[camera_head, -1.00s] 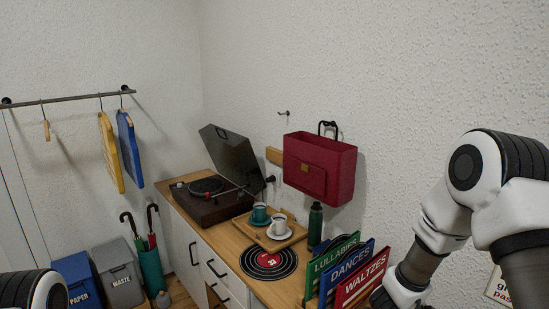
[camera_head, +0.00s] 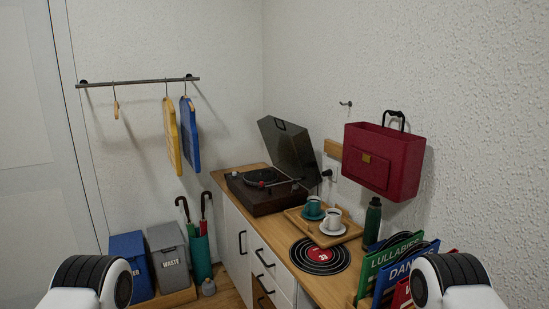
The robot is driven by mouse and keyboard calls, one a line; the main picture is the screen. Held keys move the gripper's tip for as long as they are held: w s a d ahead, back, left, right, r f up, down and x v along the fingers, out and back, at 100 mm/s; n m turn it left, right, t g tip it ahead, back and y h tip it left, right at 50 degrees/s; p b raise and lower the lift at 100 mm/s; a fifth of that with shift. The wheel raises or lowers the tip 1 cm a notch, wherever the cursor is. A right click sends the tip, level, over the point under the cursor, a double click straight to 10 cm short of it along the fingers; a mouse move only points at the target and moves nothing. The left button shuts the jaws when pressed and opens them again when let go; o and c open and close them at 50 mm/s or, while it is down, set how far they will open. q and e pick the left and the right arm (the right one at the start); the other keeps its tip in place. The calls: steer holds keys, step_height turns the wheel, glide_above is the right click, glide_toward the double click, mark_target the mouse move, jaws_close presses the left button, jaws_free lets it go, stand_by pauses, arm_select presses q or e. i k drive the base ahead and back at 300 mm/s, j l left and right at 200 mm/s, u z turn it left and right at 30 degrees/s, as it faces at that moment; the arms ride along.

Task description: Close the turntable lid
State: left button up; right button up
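The turntable (camera_head: 262,194) is a dark wooden box near the far end of the cabinet top. Its smoky, see-through lid (camera_head: 289,153) stands raised and tilted back, hinged on the wall side. Parts of both my arms show at the bottom left and bottom right, well apart from the turntable. Neither gripper is in view.
A wooden tray (camera_head: 330,232) with two cups stands in front of the turntable, near a green bottle (camera_head: 373,221). A record (camera_head: 320,256) lies on the cabinet top (camera_head: 332,284). A red bag (camera_head: 382,163) hangs on the wall. Bins and umbrellas stand left of the cabinet.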

mark_target(287, 147)
steer(key=i+j+u, duration=0.2)
steer(key=i+j, duration=0.15)
steer(key=i, duration=0.4)
steer(key=i+j+u, duration=0.2)
steer(key=i, duration=0.6)
steer(key=i+j+u, duration=0.2)
steer(key=i, duration=0.55)
steer(key=l, duration=0.1)
